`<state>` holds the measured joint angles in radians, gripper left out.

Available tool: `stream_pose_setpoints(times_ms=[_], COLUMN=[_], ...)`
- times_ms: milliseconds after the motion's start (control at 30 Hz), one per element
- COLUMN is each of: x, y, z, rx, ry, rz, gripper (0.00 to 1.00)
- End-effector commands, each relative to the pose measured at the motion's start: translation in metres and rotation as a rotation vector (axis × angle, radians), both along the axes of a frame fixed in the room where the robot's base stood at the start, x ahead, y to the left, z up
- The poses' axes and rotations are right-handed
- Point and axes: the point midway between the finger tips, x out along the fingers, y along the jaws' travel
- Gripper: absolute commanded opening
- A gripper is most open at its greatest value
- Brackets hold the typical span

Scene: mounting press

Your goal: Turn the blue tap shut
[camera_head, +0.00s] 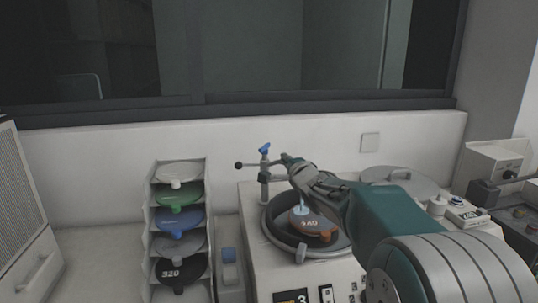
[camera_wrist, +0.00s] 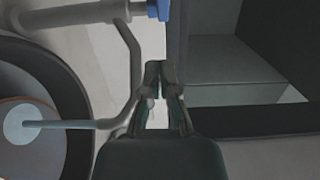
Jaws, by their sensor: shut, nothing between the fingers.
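The blue tap (camera_head: 265,149) sits on top of a grey upright pipe behind the round bowl of the machine. Its blue handle also shows at the top edge of the wrist view (camera_wrist: 163,10), partly cut off. A pale blue stream (camera_head: 302,205) falls from the spout onto the disc marked 240 (camera_head: 316,226); it also shows in the wrist view (camera_wrist: 70,124). My gripper (camera_head: 286,158) is shut and empty, just right of the tap in the head view. In the wrist view its fingertips (camera_wrist: 160,68) are apart from the blue handle, beside the bent spout pipe (camera_wrist: 133,55).
A rack of coloured discs (camera_head: 180,220) stands left of the machine. A dark-rimmed bowl (camera_head: 275,239) surrounds the disc. A grey round lid (camera_head: 398,181) lies to the right. The white wall and dark window (camera_head: 300,50) stand close behind.

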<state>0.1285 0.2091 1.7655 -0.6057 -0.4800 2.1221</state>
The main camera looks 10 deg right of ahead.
Motion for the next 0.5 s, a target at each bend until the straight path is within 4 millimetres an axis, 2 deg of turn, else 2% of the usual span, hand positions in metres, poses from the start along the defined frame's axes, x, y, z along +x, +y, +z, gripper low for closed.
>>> stream_pose_setpoints(times_ms=[33, 167, 300, 500], x=[0.01, 0.031, 0.042, 0.049], y=[0.002, 0.009, 0.026, 0.036], z=[-0.001, -0.001, 0.0, 0.0], rx=[0.0, 0.0, 0.0, 0.0], ry=[0.001, 0.0, 0.0, 0.0], rz=[0.002, 0.003, 0.003, 0.0], gripper=[0.0, 0.0, 0.0, 0.0])
